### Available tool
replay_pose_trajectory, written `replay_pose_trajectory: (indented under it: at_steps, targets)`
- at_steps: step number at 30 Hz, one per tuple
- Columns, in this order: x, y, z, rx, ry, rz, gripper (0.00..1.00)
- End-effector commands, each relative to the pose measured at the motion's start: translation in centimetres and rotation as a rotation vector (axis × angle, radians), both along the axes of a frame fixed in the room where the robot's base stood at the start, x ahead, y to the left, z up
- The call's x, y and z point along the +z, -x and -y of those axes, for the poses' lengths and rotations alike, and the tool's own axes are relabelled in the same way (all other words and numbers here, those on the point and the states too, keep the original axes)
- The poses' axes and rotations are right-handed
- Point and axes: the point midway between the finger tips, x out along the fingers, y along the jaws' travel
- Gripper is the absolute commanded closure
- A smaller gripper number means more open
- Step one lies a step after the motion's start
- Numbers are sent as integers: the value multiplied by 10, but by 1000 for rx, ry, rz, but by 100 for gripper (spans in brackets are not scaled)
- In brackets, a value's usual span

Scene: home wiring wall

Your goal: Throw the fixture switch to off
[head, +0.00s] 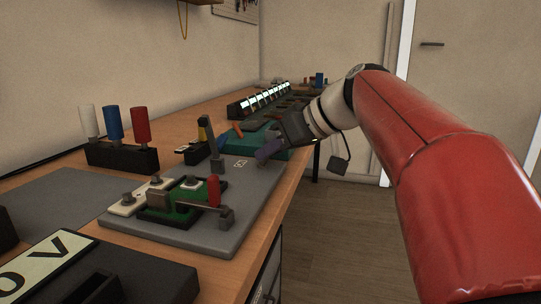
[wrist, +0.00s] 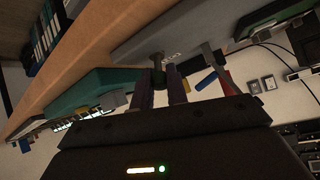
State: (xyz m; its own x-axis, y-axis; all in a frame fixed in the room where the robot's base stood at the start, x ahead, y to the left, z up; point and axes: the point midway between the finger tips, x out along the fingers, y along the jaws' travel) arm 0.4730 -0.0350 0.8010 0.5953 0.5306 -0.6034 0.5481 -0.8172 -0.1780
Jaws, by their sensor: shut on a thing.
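My gripper (head: 264,157) reaches from the right over the far right edge of the grey fixture board (head: 240,195). In the wrist view its two purple fingers (wrist: 160,93) are shut around a small dark lever (wrist: 157,60) at the board's edge. This lever looks like the fixture switch; in the head view the fingers hide it. A small white label (head: 240,163) lies on the board just left of the fingers. The lever's exact on or off position cannot be told.
A green module (head: 180,205) and a red-handled lever (head: 213,190) sit on the board's near part. A grey post (head: 214,145) stands left of my gripper, and a teal box (head: 236,138) lies behind. White, blue and red handles (head: 113,122) stand at left. Open floor lies right.

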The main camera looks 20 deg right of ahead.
Motion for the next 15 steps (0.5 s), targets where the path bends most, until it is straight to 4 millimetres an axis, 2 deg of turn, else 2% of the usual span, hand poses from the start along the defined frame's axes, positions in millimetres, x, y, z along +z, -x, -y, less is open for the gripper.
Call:
replay_pose_trajectory:
  at_steps: [11,12,15]
  targets:
    - [1,0,0,-1,-4,3,100]
    - [1,0,0,-1,-4,3,81]
    - [1,0,0,-1,-3,3,68]
